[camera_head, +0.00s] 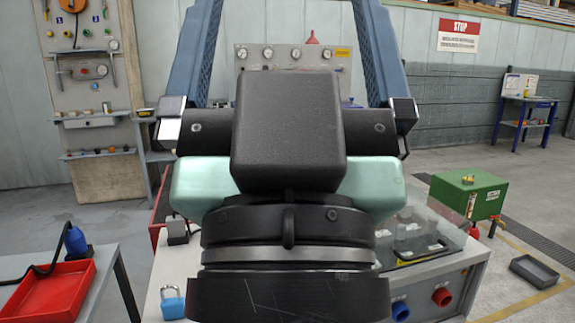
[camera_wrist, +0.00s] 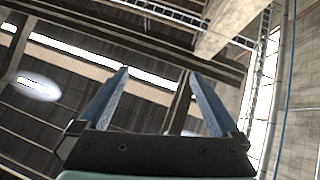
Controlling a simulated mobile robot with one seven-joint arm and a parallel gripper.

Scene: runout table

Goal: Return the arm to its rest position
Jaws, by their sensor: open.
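My arm is raised close in front of the head camera, its dark wrist and pale green section filling the middle of that view. My gripper (camera_head: 287,12) points upward, with its two blue fingers wide apart and their tips at or past the top edge. In the wrist view my gripper (camera_wrist: 156,74) is open, with nothing between the fingers. That view looks up at the ceiling beams (camera_wrist: 110,30) and lights. Much of the table (camera_head: 455,280) behind my arm is hidden.
A blue padlock (camera_head: 172,302) is on the table left of my arm; a clear cover (camera_head: 428,232) is at its right. A red tray (camera_head: 52,293) lies on a side table at left. A green box (camera_head: 468,192) stands at right. Open floor (camera_head: 440,165) lies beyond.

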